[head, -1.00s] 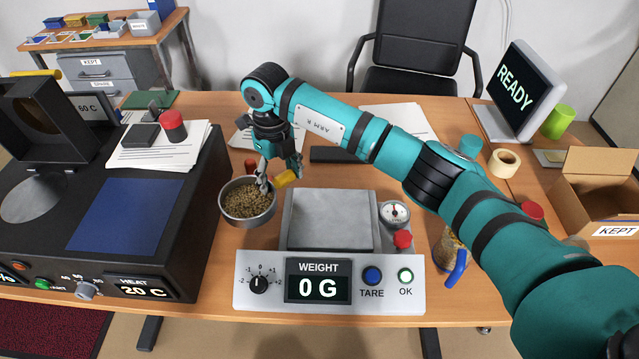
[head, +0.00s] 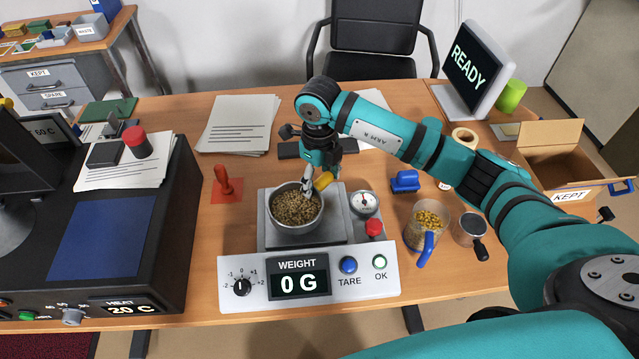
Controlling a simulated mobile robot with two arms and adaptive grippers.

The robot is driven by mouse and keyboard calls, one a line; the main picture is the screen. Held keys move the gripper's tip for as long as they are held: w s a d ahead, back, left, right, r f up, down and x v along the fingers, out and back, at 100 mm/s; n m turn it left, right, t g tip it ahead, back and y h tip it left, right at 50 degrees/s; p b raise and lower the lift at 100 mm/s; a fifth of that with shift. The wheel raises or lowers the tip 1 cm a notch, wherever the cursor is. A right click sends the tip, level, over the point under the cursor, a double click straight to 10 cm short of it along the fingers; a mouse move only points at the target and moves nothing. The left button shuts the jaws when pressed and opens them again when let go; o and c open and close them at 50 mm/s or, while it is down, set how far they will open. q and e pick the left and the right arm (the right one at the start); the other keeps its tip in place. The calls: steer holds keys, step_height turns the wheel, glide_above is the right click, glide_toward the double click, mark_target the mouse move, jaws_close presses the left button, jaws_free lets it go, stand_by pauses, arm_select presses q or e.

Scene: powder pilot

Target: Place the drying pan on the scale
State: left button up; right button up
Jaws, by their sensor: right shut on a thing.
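The drying pan (head: 296,226) is a round metal pan full of brownish pellets. It is over the left part of the scale's square grey plate (head: 335,232). I cannot tell whether it touches the plate. My left gripper is not in view.
A black heater box (head: 165,230) stands at the left, reading 20 C. An open KEPT box (head: 552,172) is farther right.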

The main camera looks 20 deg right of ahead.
mark_target(320, 189)
step_height(320, 189, down, 3)
steer(key=shift+p, duration=0.5)
steer(key=shift+f, duration=0.25)
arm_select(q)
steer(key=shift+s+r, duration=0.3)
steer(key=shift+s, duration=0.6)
arm_select(e)
steer(key=shift+f, duration=0.1)
steer(key=o, duration=1.5)
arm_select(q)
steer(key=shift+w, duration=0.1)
arm_select(e)
steer(key=shift+o, duration=0.2)
